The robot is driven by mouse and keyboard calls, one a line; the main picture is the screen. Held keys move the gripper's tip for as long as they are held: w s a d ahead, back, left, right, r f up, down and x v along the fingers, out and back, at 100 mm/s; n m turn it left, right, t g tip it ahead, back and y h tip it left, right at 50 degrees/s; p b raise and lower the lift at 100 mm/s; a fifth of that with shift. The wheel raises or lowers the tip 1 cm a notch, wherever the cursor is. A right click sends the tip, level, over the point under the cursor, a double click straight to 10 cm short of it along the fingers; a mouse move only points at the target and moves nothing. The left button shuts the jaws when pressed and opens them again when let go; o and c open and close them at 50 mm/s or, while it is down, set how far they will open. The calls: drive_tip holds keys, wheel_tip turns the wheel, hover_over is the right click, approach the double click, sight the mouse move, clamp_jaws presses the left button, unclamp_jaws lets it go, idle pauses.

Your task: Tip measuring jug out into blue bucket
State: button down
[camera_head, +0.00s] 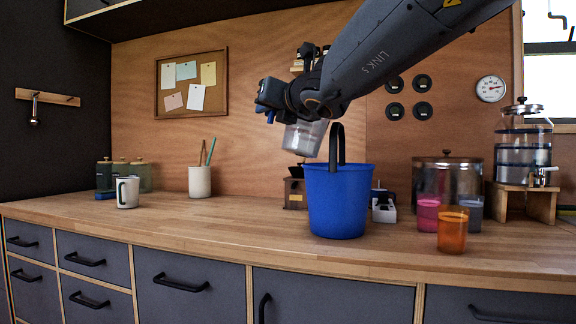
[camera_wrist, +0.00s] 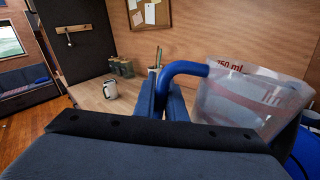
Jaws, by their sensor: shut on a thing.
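The measuring jug (camera_head: 304,137) is clear with a blue handle and hangs slightly tilted in the air, up and to the left of the blue bucket (camera_head: 338,203). My gripper (camera_head: 272,112) is shut on the jug's handle. In the wrist view the jug (camera_wrist: 250,98) shows red markings, and the fingers of my gripper (camera_wrist: 165,102) close around its blue handle. The jug's contents cannot be made out. The bucket stands upright on the counter with its dark handle raised. Part of the bucket (camera_wrist: 305,150) shows at the right edge of the wrist view.
On the wooden counter (camera_head: 240,222), orange (camera_head: 452,230) and pink (camera_head: 428,214) cups stand right of the bucket, before a large lidded pot (camera_head: 447,178) and a water dispenser (camera_head: 523,150). A white mug (camera_head: 127,192) and a utensil pot (camera_head: 200,182) stand left. Counter between mug and bucket is clear.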

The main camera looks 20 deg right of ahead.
drive_tip(key=shift+d+r+m+p, duration=0.25)
drive_tip(key=shift+r+m+p, duration=0.05)
drive_tip(key=shift+r+p, duration=0.15)
